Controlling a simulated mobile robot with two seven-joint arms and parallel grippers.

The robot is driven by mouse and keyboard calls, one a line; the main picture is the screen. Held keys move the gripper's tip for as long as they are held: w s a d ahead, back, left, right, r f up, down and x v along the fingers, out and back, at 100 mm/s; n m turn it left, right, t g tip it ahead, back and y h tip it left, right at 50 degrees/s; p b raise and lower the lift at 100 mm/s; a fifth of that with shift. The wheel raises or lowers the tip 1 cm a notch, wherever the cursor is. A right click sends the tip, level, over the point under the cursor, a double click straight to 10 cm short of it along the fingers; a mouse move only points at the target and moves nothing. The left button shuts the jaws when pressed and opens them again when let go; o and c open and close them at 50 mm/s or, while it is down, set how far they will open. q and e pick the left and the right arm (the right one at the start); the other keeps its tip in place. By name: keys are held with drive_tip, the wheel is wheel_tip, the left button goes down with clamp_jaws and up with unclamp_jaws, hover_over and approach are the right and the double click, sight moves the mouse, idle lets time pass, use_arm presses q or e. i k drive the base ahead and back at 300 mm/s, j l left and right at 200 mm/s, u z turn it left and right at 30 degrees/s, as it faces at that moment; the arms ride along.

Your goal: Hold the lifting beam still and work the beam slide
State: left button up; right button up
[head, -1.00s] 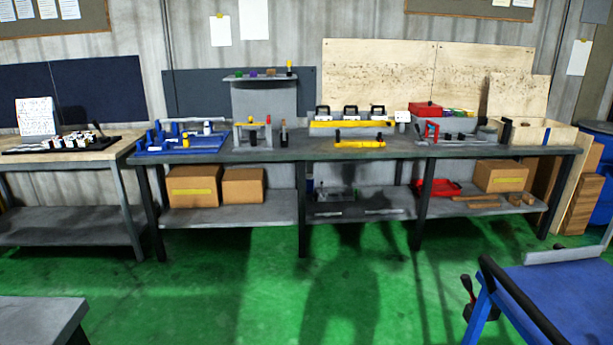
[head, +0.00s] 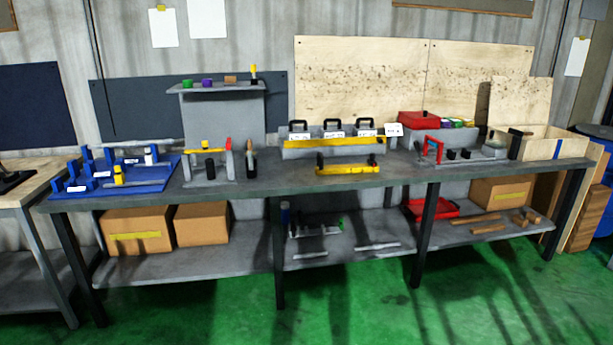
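A yellow beam (head: 348,169), which looks like the lifting beam, lies near the front edge of the grey workbench (head: 400,178), right of the bench's middle. It has small dark parts at its ends. I cannot make out which part is the slide at this distance. Nothing is touching the beam. Neither of my grippers shows in the head view.
Behind the beam stands a grey rack with a yellow front bar (head: 335,142) and black handles. A blue fixture (head: 115,176) and a grey stand (head: 210,168) are at left. A red clamp-like frame (head: 432,150) and wooden box (head: 555,145) are at right. Green floor is clear in front.

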sight(370, 162)
drive_tip(key=i+j+z, duration=0.25)
drive_tip(key=i, duration=0.2)
drive_tip(key=i+j+z, duration=0.1)
drive_tip(key=i+z, duration=0.2)
drive_tip(key=i, duration=0.15)
drive_tip(key=i+j+z, duration=0.25)
drive_tip(key=i+l+u, duration=0.5)
drive_tip(key=i+l, duration=0.25)
drive_tip(key=i, duration=0.45)
drive_tip(key=i+l+u, duration=0.5)
drive_tip(key=i+l, duration=0.6)
drive_tip(key=l, duration=0.1)
